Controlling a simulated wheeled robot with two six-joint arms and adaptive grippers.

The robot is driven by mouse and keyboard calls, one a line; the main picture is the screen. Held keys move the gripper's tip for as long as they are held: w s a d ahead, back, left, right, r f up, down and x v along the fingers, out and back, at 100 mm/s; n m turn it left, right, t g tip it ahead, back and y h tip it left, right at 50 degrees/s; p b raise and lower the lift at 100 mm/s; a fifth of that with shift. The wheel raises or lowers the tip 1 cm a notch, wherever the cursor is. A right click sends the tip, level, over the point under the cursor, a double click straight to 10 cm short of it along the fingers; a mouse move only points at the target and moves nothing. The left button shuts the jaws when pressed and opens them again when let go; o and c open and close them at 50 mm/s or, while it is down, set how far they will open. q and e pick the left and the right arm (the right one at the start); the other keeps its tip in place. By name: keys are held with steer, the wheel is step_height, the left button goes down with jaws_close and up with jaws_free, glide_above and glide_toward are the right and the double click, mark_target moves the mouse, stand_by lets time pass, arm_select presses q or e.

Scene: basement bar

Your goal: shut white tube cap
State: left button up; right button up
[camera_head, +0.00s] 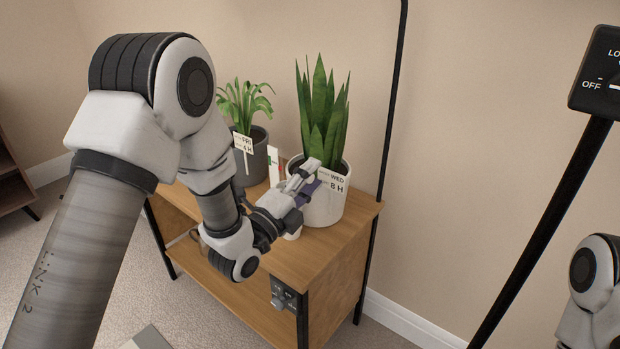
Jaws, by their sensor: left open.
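My left gripper (311,178) is over the wooden stand, just in front of the white pot (325,206) with the tall spiky plant. Its jaws are open, and its fingers point toward the pot. A small purple-blue piece shows by the fingers; I cannot tell what it belongs to. A small white round thing (293,234) shows partly under the gripper; it may be the white tube, but its cap cannot be made out. A narrow white upright piece with coloured marks (275,168) stands behind the gripper. My right gripper is out of view.
The wooden stand (322,247) has a lower shelf and a control box (284,296) on its front. A grey pot (256,157) with a leafy plant is at the back left. A black pole rises behind the stand; another pole bears an OFF switch box (599,75) at right.

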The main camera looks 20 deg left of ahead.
arm_select(q)
jaws_close()
steer(key=shift+a+n, duration=0.1)
steer(key=shift+n, duration=0.2)
steer(key=n, duration=0.1)
steer(key=a+n+y, duration=0.1)
steer(key=n, duration=0.1)
steer(key=n+p, duration=0.1)
steer(key=n, duration=0.1)
steer(key=shift+w+a+r+y, duration=0.25)
steer(key=shift+w+r+y, duration=0.05)
steer(key=shift+r+y, duration=0.1)
steer(key=shift+w+a+f+n+g+y+p, duration=0.3)
steer(key=shift+a+f+n+y+p, duration=0.4)
steer(key=shift+n, duration=1.95)
steer(key=shift+w+a+f+n+g+y+p, duration=0.35)
steer(key=shift+a+n+p, duration=0.6)
steer(key=shift+n, duration=1.75)
steer(key=shift+w+a+f+n+g+y+p, duration=0.25)
steer(key=shift+a+f+n+y+p, duration=0.45)
steer(key=shift+n, duration=1.95)
steer(key=shift+h, duration=0.25)
